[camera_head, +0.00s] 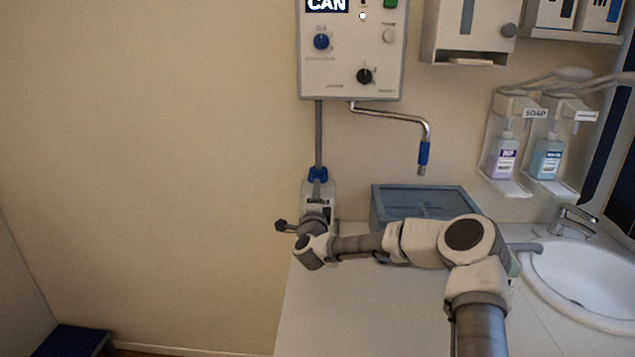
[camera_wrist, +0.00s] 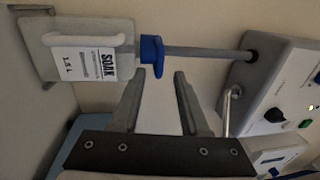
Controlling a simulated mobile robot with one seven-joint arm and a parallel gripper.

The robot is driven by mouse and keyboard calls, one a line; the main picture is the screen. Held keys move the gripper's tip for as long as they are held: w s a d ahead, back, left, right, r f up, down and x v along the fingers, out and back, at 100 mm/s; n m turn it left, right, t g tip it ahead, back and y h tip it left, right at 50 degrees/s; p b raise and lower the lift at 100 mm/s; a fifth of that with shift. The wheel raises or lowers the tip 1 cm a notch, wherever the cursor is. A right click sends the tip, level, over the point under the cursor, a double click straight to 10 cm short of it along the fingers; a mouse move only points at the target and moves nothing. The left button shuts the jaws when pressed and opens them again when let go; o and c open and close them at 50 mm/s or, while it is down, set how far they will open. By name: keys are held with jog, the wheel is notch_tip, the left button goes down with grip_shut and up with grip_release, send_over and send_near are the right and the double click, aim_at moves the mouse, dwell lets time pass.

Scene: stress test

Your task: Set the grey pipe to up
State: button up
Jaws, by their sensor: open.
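A straight grey pipe (camera_head: 319,135) runs down from the wall unit to a blue fitting (camera_head: 318,174) above a white container. In the wrist view the grey pipe (camera_wrist: 205,52) lies sideways, and the blue fitting (camera_wrist: 152,56) is at its left end. My gripper (camera_wrist: 160,74) is open and empty. Its fingertips point at the blue fitting and the near part of the pipe; contact cannot be told. In the head view my wrist hides the fingers and the container's lower part. A bent metal pipe (camera_head: 405,118) with a blue tip hangs right of the straight one.
The wall unit (camera_head: 352,60) has knobs and buttons. The container (camera_wrist: 80,50) is labelled SOAK. A blue-grey box (camera_head: 425,193) stands on the white counter (camera_head: 330,310) behind my arm. Soap bottles (camera_head: 505,157) and a sink (camera_head: 580,280) are to the right.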

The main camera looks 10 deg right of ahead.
send_near(319, 163)
jog(key=shift+w+d+f, duration=0.15)
jog(key=shift+w+f, duration=0.4)
jog(key=shift+w, duration=0.3)
jog(key=shift+w+d+f, duration=0.1)
jog(key=shift+w+f, duration=0.4)
jog(key=shift+w, duration=0.35)
grip_shut()
jog(key=shift+r, duration=0.1)
